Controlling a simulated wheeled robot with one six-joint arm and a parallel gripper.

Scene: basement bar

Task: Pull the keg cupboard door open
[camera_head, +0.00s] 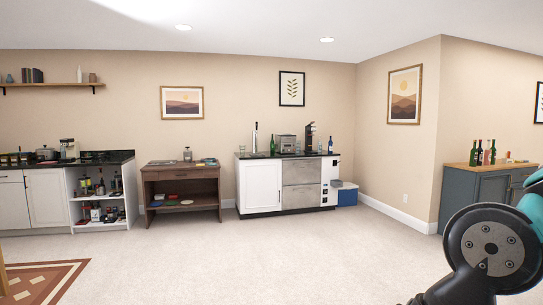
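A white cupboard door (260,187) is at the left of a counter unit against the back wall, across the room. It looks shut, with a small dark handle near its right edge. A tall tap column (255,138) stands on the dark top above this door, which suggests the keg cupboard. Part of my arm shows at the lower right, far from the cupboard. My gripper is not in view, so its state is hidden.
Steel drawers (302,184) are right of the door. A blue cooler (347,195) stands beside the unit, and a brown wooden table (181,173) stands to its left. A patterned rug (45,280) lies at lower left. The carpet (265,260) before the unit is clear.

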